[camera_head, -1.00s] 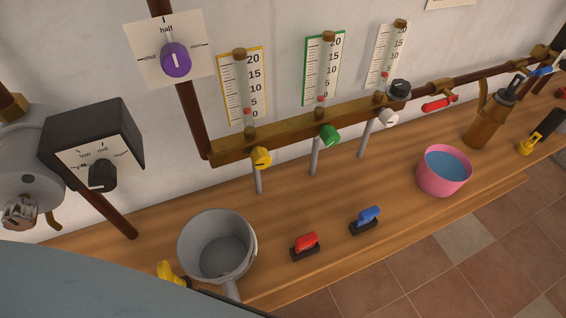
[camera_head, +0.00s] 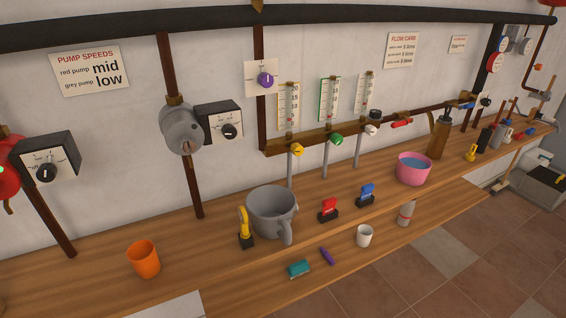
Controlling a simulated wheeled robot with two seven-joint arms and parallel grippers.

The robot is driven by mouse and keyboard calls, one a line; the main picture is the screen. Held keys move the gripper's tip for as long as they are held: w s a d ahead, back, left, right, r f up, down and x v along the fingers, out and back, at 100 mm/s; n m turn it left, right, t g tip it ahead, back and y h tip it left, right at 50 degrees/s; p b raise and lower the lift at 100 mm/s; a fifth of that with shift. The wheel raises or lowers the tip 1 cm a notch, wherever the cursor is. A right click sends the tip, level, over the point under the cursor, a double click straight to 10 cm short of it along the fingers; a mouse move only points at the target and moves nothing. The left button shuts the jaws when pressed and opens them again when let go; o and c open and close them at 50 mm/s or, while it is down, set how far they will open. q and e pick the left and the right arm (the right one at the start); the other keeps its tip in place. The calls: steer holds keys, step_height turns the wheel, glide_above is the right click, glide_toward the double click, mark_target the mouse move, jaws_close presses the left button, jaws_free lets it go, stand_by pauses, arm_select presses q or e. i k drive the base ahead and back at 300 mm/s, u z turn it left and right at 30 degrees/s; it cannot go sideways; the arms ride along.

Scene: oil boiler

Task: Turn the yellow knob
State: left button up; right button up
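The yellow knob (camera_head: 297,150) sits at the left end of the brown manifold bar (camera_head: 310,138) on the wall, below the yellow-edged gauge (camera_head: 289,107). A thin grey pipe runs down from it toward the bench. A green knob (camera_head: 336,139) and a white knob (camera_head: 372,129) sit further right on the same bar. Nothing touches the yellow knob. Neither of my grippers shows in the head view.
The wooden bench (camera_head: 210,225) runs below the bar. On it stand a grey pot (camera_head: 268,207), red switch (camera_head: 328,209), blue switch (camera_head: 365,195), pink bowl (camera_head: 413,172) and orange cup (camera_head: 144,259). A purple knob (camera_head: 266,79) is above left.

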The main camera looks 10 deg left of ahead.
mark_target(296, 150)
steer(key=u, duration=0.65)
steer(key=i, duration=0.45)
